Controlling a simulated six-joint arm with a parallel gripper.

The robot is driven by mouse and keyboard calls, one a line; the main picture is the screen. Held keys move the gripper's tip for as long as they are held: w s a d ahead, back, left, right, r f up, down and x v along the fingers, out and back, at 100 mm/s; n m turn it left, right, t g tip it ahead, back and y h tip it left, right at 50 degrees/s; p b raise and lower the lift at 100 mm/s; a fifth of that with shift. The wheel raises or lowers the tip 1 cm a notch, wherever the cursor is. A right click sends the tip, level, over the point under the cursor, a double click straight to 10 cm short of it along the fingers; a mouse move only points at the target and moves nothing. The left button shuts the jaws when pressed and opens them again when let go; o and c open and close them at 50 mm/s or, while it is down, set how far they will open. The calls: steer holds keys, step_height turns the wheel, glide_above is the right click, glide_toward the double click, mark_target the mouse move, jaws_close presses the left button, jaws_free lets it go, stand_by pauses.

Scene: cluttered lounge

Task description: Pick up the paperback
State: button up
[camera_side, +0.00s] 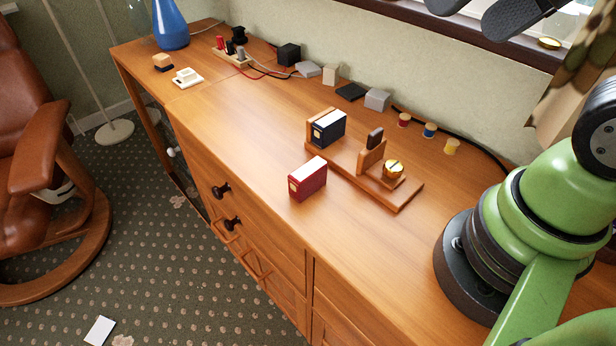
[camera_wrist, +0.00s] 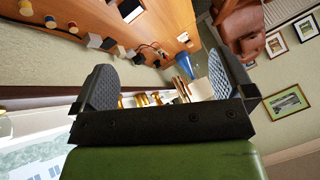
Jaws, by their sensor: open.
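A small thick red book (camera_side: 308,180) with a pale label stands upright on the wooden cabinet top (camera_side: 230,125), near its front edge. A dark blue book (camera_side: 328,127) stands in a wooden bookend rack (camera_side: 400,205) just behind it. I cannot tell from the pictures which one is the paperback. My gripper (camera_side: 483,10) is at the top right of the side view, high above the cabinet and well away from both books. In the wrist view my gripper (camera_wrist: 160,65) has its two dark pads wide apart with nothing between them.
The rack also holds a dark upright piece and a brass-topped item (camera_side: 393,168). Thread spools (camera_side: 430,130), small blocks (camera_side: 377,99) and cables line the wall. A blue vase (camera_side: 170,25) stands at the far end. The cabinet top left of the red book is clear.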

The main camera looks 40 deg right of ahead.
steer(key=w+f+n+g, duration=0.1)
steer(key=w+f+g, duration=0.1)
steer(key=w, duration=0.4)
steer(key=n+g+h, duration=0.2)
steer(key=n+g, duration=0.1)
steer(key=g, duration=0.1)
glide_above(308, 169)
steer(key=d, duration=0.2)
step_height(308, 169, down, 14)
steer(key=shift+g, duration=0.5)
steer(key=f, duration=0.3)
steer(key=a+f, duration=0.1)
steer(key=f, duration=0.4)
steer(key=shift+a+f, duration=0.2)
steer(key=shift+f, duration=0.15)
steer(key=shift+a+f, duration=0.15)
steer(key=shift+f, duration=1.45)
steer(key=shift+a+f, duration=0.15)
steer(key=shift+f, duration=1.4)
steer(key=shift+c, duration=0.2)
steer(key=c, duration=0.9)
